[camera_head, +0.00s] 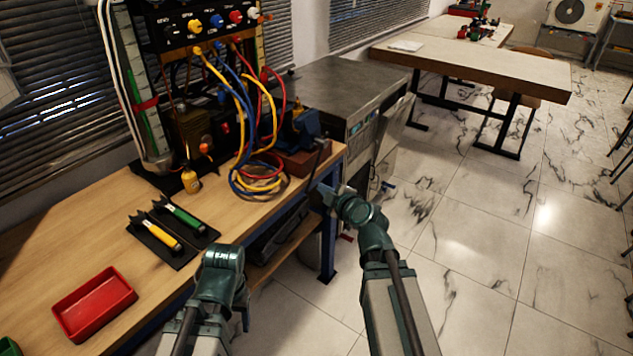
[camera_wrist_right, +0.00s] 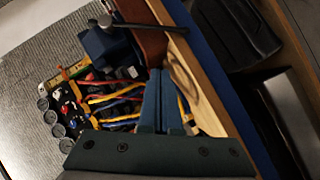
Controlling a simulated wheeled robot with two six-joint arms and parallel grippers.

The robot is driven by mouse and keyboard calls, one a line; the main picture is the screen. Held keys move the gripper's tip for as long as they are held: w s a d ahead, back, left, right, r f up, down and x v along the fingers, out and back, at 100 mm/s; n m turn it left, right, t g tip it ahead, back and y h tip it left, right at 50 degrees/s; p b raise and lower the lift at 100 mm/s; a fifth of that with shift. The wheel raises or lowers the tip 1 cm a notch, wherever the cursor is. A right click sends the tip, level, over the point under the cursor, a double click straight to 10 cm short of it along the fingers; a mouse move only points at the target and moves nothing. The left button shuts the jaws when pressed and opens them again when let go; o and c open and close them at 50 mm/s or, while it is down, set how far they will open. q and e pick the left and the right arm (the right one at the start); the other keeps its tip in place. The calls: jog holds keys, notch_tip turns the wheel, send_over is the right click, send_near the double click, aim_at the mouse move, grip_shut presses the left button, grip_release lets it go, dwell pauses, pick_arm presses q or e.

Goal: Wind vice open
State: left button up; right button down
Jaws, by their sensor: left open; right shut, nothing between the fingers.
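The blue vice (camera_head: 305,126) sits on a red-brown block (camera_head: 300,162) at the right end of the workbench. It also shows in the right wrist view (camera_wrist_right: 98,46), with its grey bar handle (camera_wrist_right: 150,26) reaching out across the bench edge. My right gripper (camera_head: 322,196) is shut and empty, below and in front of the vice, apart from the handle. In the right wrist view its two fingers (camera_wrist_right: 160,80) lie together. My left gripper (camera_head: 244,316) is open near the bench's front edge, far from the vice; its fingers are mostly hidden behind the wrist.
The workbench (camera_head: 120,215) carries a gauge rig with looped coloured cables (camera_head: 245,110) left of the vice. A black mat (camera_head: 172,238) with yellow and green tools and a red tray (camera_head: 94,303) lie nearer. A grey cabinet (camera_head: 345,85) stands behind the vice.

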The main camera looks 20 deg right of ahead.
jog(key=b, duration=0.3)
send_near(311, 178)
jog(key=w+a, duration=0.3)
jog(key=w, duration=0.1)
jog(key=shift+w+d+f+b, duration=0.35)
jog(key=shift+w+f+b, duration=0.2)
jog(key=shift+w+b, duration=0.35)
jog(key=shift+w+d+f+b, duration=0.25)
jog(key=shift+d+b, duration=0.05)
jog(key=shift+d, duration=0.05)
jog(key=shift+w+d+f+b, duration=0.2)
jog(key=shift+d+f+b, duration=0.05)
jog(key=shift+f+b, duration=0.1)
